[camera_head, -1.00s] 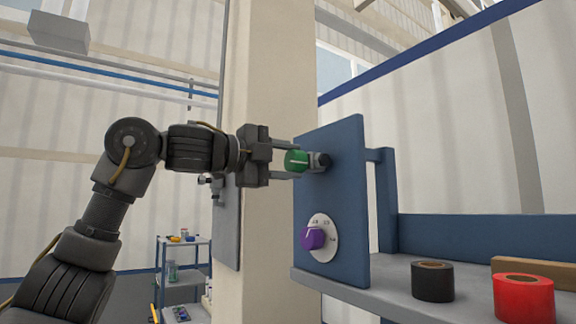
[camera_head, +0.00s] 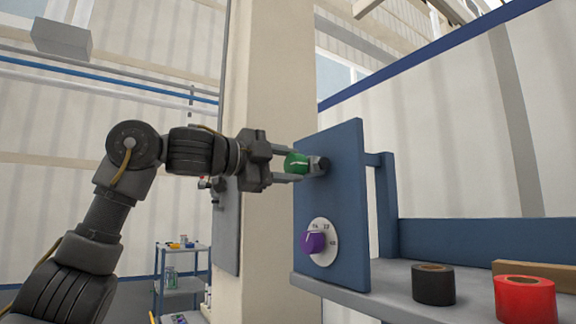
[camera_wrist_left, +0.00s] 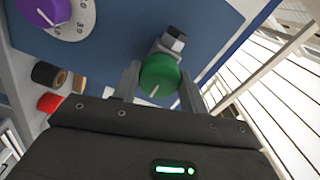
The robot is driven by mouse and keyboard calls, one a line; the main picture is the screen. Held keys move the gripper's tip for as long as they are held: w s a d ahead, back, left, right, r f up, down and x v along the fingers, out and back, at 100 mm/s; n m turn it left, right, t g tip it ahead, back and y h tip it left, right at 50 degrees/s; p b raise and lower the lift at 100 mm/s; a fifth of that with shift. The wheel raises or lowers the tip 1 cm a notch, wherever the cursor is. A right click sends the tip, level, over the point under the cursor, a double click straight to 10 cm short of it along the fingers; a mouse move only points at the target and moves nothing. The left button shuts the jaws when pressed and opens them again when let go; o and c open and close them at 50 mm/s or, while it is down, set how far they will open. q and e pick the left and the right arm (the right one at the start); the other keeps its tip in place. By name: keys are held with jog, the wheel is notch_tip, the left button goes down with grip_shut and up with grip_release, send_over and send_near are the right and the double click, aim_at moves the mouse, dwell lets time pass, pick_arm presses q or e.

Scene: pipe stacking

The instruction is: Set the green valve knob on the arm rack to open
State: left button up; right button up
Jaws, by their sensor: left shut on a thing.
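The green valve knob (camera_head: 296,163) sits on a grey valve body (camera_head: 319,165) at the upper part of the blue panel (camera_head: 346,190). My left gripper (camera_head: 294,164) is shut on the knob, one finger on each side of it. In the left wrist view the knob (camera_wrist_left: 160,76) lies between the two fingers, with a pale line on its face pointing down and slightly left. The far side of the knob is hidden. My right gripper is not in view.
A purple knob (camera_head: 314,242) on a white dial (camera_head: 326,256) is below the green one on the panel. A black tape roll (camera_head: 433,286) and a red roll (camera_head: 525,302) stand on the grey shelf (camera_head: 385,277) at the right. A beige pillar (camera_head: 265,260) stands behind.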

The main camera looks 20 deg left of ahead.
pick_arm(q)
jog(key=o, duration=1)
jog(key=shift+a, duration=0.1)
jog(key=shift+c, duration=0.2)
jog(key=shift+s, duration=0.1)
jog(key=shift+s+a+f+b, duration=0.1)
jog(key=shift+s+a+b, duration=0.1)
jog(key=shift+b, duration=0.15)
jog(key=b+v, duration=0.4)
jog(key=v, duration=0.6)
jog(key=shift+a, duration=0.1)
